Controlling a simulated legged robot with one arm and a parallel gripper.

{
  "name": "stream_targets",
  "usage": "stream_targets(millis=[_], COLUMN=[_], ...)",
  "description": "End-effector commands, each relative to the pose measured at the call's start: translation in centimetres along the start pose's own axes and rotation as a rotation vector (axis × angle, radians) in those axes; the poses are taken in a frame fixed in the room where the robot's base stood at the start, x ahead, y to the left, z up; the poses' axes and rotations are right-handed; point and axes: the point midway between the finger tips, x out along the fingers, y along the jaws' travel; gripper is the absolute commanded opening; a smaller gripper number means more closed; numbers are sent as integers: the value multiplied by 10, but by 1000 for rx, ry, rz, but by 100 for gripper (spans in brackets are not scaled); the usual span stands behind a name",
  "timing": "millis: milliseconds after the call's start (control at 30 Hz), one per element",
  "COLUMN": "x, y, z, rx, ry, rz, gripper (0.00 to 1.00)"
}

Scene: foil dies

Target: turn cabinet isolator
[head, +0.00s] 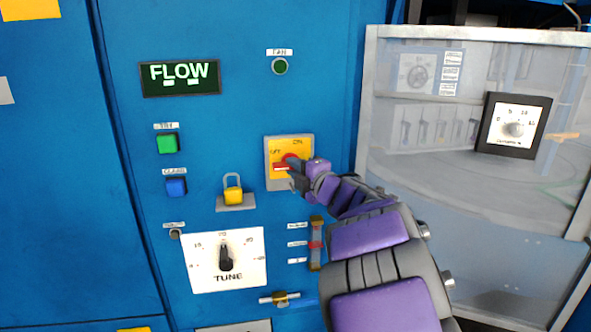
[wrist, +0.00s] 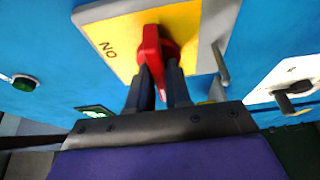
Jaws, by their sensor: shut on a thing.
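The cabinet isolator is a yellow plate (head: 274,151) in a grey frame with a red handle (head: 281,167), on the blue cabinet front. In the head view the handle lies about level, and my gripper (head: 294,172) covers its right part. In the wrist view the red handle (wrist: 152,55) stands between the two dark fingers of my gripper (wrist: 160,80), which are shut on it. The word ON shows on the plate (wrist: 125,57) in the wrist view. The plate's lower right is hidden by my gripper in the head view.
A yellow padlock (head: 233,196) on a bracket is left of the isolator. Green (head: 167,143) and blue (head: 176,187) buttons, a TUNE dial (head: 226,258) and a FLOW display (head: 180,78) are further left. A clear panel (head: 470,140) stands at right.

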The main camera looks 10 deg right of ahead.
Motion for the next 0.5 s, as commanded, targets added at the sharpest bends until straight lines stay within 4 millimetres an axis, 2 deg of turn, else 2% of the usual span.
stream_targets(millis=[500], x=[0], y=[-5], z=[-1], rx=[74], ry=[1], rz=[22], gripper=[0])
